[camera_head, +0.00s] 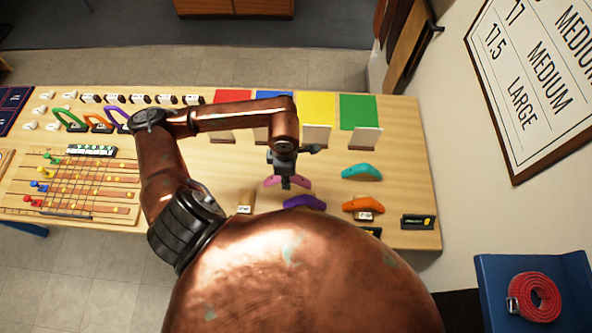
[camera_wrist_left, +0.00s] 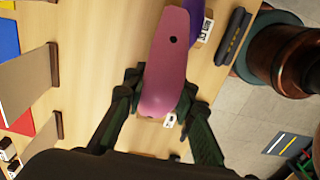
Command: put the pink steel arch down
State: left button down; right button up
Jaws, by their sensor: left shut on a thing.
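The pink steel arch (camera_head: 303,183) is at the middle of the right part of the wooden table, and my left gripper (camera_head: 286,183) comes down over its centre. In the left wrist view the arch (camera_wrist_left: 168,48) points away between the fingers, with a dark hole in its face. My left gripper (camera_wrist_left: 160,92) is shut on it there. I cannot tell whether the arch touches the table. My right gripper is not in view.
A purple arch (camera_head: 304,202) lies just in front, with an orange arch (camera_head: 362,203) and a teal arch (camera_head: 361,172) to the right. A small label block (camera_head: 246,202) is front left. A pegged board (camera_head: 75,185) fills the left.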

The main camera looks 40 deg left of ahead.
pick_arm(q)
jog(key=shift+s+r, duration=0.25)
jog(key=shift+s, duration=0.25)
jog(key=shift+s+r, duration=0.25)
jog(key=shift+s, duration=0.25)
jog(key=shift+w+d+f+m+b, duration=0.1)
jog(key=shift+w+d+m+b, duration=0.1)
jog(key=shift+w+m+b, duration=0.3)
jog(key=w+d+m+b, duration=0.3)
jog(key=w+m, duration=0.2)
jog(key=m, duration=0.6)
jog(key=w+d+m+b, duration=0.2)
jog(key=w+m, duration=0.4)
jog(key=m, duration=0.6)
jog(key=shift+d+b, duration=0.4)
jog(key=shift+b, duration=0.2)
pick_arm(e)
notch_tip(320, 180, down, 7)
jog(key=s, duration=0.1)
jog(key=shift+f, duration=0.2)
pick_arm(q)
jog(key=shift+w, duration=0.1)
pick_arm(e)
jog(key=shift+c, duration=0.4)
